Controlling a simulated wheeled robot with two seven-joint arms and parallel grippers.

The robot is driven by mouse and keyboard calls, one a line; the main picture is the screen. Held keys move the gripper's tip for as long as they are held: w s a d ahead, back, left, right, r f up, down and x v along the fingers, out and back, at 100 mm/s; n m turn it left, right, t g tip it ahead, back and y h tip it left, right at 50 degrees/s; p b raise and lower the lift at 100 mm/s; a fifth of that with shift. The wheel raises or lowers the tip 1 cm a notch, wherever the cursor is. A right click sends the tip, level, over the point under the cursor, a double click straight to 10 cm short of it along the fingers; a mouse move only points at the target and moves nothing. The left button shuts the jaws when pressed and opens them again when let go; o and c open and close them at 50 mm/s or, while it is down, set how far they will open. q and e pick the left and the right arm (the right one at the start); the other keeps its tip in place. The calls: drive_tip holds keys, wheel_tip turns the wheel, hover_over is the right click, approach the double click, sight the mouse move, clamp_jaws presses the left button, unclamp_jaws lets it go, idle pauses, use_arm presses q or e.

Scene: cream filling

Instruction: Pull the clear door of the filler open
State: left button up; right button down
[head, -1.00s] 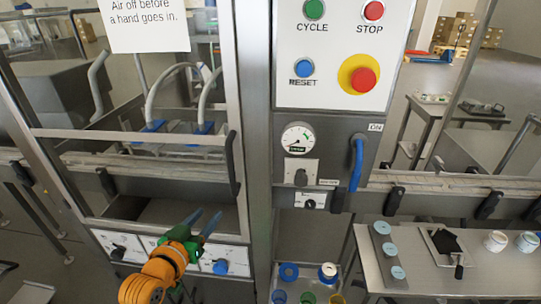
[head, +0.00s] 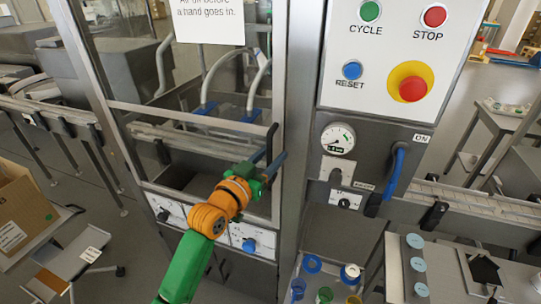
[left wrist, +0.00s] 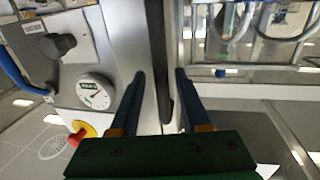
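The filler's clear door (head: 185,117) is a see-through panel in a metal frame, and it looks shut. Its black upright handle (head: 271,140) is on the right edge. My left gripper (head: 275,160) is at the lower part of this handle, its blue fingers pointing up at it. In the left wrist view the dark handle bar (left wrist: 160,60) runs between the two fingers (left wrist: 160,78). The fingers are apart, with gaps visible beside the bar. My right gripper is not in view.
Right of the door, a post and a panel carry a pressure gauge (head: 338,138), a blue lever (head: 396,170) by an ON label, and a red stop knob (head: 412,88). Below the door are white panels with knobs. A cardboard box (head: 22,212) is at left.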

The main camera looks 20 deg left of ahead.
use_arm(q)
drive_tip(key=shift+a, duration=0.15)
clamp_jaws()
idle(1.0)
